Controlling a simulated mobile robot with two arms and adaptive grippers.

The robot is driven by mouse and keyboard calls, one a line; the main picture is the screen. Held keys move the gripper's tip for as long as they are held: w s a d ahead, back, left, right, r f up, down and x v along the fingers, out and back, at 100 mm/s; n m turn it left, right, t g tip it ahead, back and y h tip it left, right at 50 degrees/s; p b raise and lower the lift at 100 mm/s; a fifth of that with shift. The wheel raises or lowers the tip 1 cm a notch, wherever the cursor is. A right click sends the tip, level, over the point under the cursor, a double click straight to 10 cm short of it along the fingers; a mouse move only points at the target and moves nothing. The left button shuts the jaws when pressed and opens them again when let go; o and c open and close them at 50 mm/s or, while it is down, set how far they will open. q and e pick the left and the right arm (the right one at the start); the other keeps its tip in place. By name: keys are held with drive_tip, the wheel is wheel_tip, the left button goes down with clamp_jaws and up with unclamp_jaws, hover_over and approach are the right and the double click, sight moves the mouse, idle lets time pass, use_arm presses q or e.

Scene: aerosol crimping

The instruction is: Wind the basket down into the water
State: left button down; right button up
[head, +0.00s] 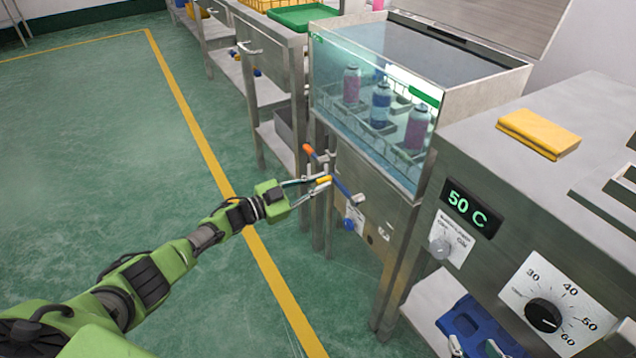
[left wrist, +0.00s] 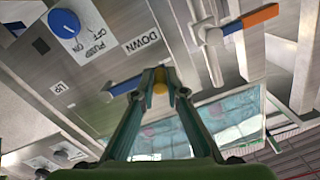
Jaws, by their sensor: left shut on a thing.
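The glass tank (head: 362,150) stands at the centre right. Inside it, a dark basket (head: 383,128) holds several pink and blue spray cans (head: 381,103); the water level is hard to make out. On the tank's steel front is a crank with a blue arm (head: 343,188) and a yellow knob (head: 323,180). My left gripper (head: 320,184) is shut on the yellow knob. In the left wrist view the knob (left wrist: 160,81) sits between the fingertips, with the blue arm (left wrist: 122,87) beside it and a DOWN label (left wrist: 141,42) close by.
A valve lever with an orange tip (head: 308,150) sticks out just beyond the crank. A blue pump knob (head: 349,224) is below. A steel machine (head: 540,190) reading 50 C stands at right, with a yellow cloth (head: 540,133) on top. The green floor at left is clear.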

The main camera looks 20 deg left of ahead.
use_arm(q)
drive_tip(key=c, duration=2)
unclamp_jaws()
drive_tip(key=shift+s+f, duration=0.1)
drive_tip(key=shift+f, duration=0.2)
drive_tip(key=shift+c, duration=0.2)
drive_tip(key=shift+r, duration=0.1)
drive_tip(key=v, duration=1.2)
